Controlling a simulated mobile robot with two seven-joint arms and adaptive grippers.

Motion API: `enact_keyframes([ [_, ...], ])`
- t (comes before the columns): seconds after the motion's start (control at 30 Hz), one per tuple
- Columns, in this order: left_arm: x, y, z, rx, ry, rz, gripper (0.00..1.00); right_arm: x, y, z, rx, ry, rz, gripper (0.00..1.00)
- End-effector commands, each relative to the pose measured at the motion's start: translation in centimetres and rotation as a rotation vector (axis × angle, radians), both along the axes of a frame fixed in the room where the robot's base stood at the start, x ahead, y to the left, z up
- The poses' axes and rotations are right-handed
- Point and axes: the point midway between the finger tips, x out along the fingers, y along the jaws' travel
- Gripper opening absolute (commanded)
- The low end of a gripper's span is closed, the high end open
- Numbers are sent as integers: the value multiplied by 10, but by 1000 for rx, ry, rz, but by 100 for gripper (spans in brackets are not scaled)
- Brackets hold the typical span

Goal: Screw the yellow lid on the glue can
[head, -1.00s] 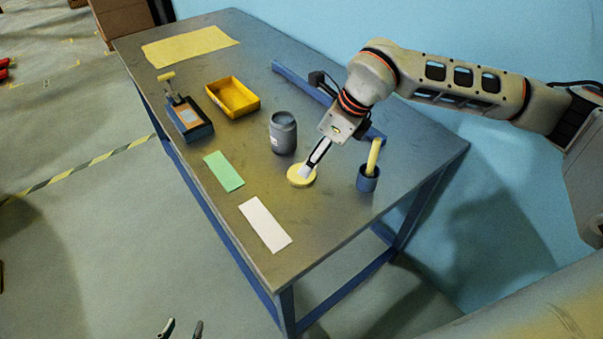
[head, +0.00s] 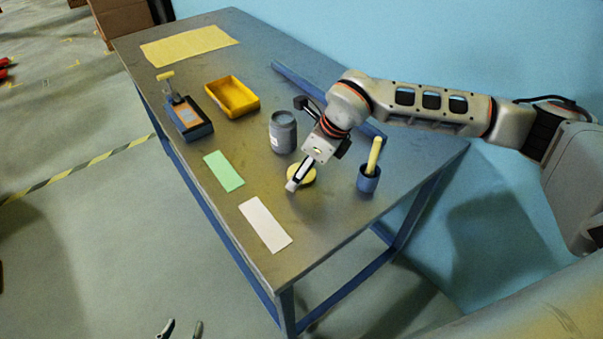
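The yellow lid (head: 311,174) lies flat on the table, partly hidden by my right gripper. The grey glue can (head: 284,136) stands upright just behind and left of the lid, with no yellow lid on it. My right gripper (head: 293,185), on the arm from the right, points down over the lid's left side. Its fingers overlap in this view, so I cannot tell their opening or whether they touch the lid. My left gripper (head: 182,328) shows only its two fingertips at the bottom edge, apart and empty, off the table.
A blue cup (head: 368,182) with a yellow-handled tool stands right of the lid. A yellow tray (head: 231,97), a blue box (head: 190,124), a green card (head: 223,171) and a white card (head: 265,224) lie to the left. A blue bar (head: 290,78) lies along the back.

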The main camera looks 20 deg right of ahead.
Motion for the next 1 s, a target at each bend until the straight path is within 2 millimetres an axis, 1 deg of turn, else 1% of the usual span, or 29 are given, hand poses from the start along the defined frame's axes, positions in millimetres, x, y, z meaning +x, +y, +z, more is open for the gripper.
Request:
enact_keyframes([
  [0.27,1,0,1,1,-2,0,40,0,0,1,0,-2,1,69],
  [0.4,1,0,2,1,-4,1,40,0,0,1,0,-1,1,39],
  [0.8,2,0,2,1,-4,1,40,0,0,2,0,-2,1,39],
  [0.93,2,0,3,0,-4,1,40,1,0,10,1,-3,1,39],
  [1.0,2,0,4,-1,-5,1,40,1,0,17,1,-5,1,39],
])
